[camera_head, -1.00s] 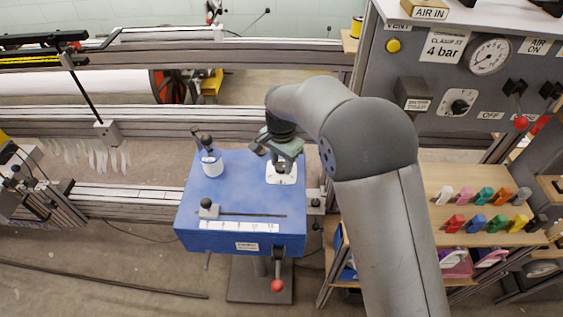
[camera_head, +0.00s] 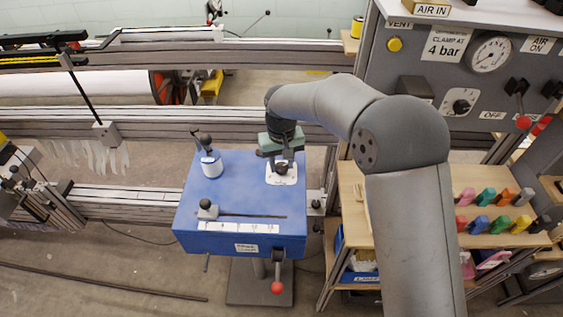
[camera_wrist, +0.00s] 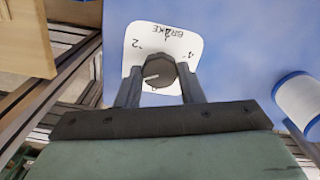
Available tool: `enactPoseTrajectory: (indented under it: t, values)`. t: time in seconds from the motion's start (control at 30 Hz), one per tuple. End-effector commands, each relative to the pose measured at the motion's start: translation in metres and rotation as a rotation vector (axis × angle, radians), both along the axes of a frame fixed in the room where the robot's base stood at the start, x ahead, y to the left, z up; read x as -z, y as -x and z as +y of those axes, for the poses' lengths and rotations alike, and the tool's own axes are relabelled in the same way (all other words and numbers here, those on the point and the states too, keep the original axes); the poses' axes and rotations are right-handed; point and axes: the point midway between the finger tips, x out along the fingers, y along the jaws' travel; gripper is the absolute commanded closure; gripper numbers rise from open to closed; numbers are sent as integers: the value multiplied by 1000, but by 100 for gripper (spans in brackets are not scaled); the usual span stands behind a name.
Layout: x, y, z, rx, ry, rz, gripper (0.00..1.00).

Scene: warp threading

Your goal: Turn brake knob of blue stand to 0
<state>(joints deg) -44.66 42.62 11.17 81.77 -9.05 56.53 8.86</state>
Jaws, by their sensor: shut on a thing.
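The blue stand (camera_head: 240,190) is a box on a post in the middle of the head view. Its brake knob (camera_wrist: 159,71) is dark and round, on a white dial plate (camera_wrist: 185,43) lettered BRAKE, which appears upside down in the wrist view. The knob's white pointer line points left and slightly down there. A 2 shows at the plate's upper left and another mark at its right; the lower part is hidden. My gripper (camera_wrist: 160,84) has one finger on each side of the knob and is shut on it. In the head view my gripper (camera_head: 283,166) is over the stand's far right corner.
A white spool (camera_head: 211,163) with a dark lever stands at the stand's left. A slider knob (camera_head: 207,208) sits by a slot at the front, with a red-tipped lever (camera_head: 277,286) below. A shelf with coloured handles (camera_head: 487,197) and a grey control panel are at the right.

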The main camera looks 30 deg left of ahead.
Motion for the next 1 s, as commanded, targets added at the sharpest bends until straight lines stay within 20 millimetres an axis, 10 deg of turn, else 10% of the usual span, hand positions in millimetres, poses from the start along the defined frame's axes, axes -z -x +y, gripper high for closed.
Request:
enactPoseTrajectory:
  t: [1.0]
  values:
    - [-2, -1, 1, -912, -3, -2, 88]
